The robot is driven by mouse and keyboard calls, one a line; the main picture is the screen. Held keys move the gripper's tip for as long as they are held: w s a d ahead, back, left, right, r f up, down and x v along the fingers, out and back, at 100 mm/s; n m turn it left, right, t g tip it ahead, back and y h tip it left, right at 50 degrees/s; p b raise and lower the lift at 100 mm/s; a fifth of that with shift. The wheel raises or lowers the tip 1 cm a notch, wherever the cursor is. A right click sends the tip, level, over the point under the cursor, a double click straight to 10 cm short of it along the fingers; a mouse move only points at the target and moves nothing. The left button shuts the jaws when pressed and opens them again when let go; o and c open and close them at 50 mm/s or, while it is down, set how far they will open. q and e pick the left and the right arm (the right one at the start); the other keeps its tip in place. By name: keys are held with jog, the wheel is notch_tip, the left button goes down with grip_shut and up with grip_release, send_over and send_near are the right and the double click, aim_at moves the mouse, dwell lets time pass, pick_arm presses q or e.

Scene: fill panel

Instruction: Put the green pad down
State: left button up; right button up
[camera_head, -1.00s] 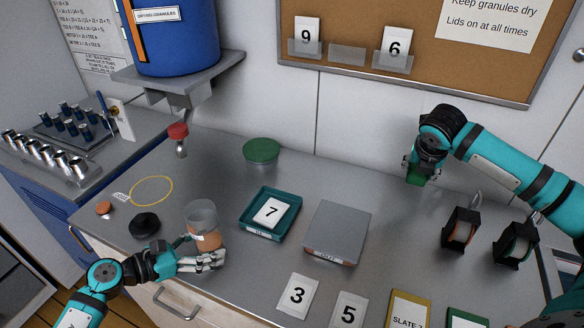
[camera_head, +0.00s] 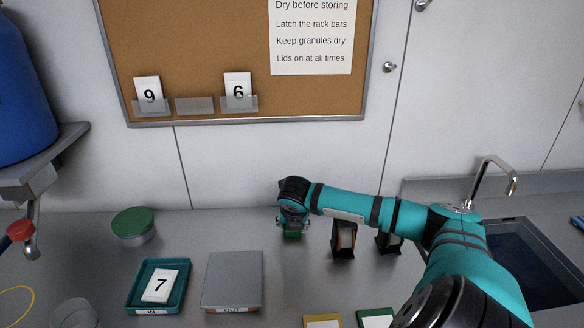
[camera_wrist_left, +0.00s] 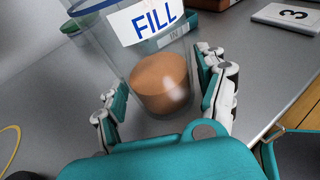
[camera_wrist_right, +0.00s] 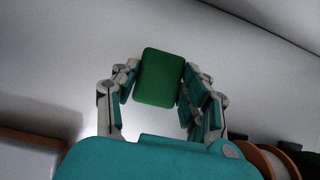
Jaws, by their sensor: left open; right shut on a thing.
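My right gripper (camera_wrist_right: 160,85) is shut on the green pad (camera_wrist_right: 160,78), a small rounded block held between its fingers. In the head view the pad (camera_head: 292,234) shows just under the right gripper (camera_head: 292,222), over the back of the counter near the wall. I cannot tell whether it touches the counter. My left gripper (camera_wrist_left: 162,90) is open, its fingers on either side of a clear cup (camera_wrist_left: 118,55) marked FILL with an orange-brown fill at its bottom. The left gripper is outside the head view, where only the cup's top (camera_head: 75,312) shows.
Two black holders (camera_head: 343,240) stand just right of the right gripper. A teal tray (camera_head: 133,296) with card 7, a grey-lidded OUT box (camera_head: 232,280) and a green-lidded tub (camera_head: 133,226) are to the left. A sink (camera_head: 535,265) is at the right. Counter (camera_head: 210,232) left of the pad is clear.

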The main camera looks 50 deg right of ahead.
jog(key=shift+f, duration=0.1)
jog(key=o, duration=1)
jog(key=shift+r, duration=0.5)
jog(key=v, duration=1.1)
jog(key=shift+s+a+r, duration=0.1)
jog(key=shift+s+a, duration=0.05)
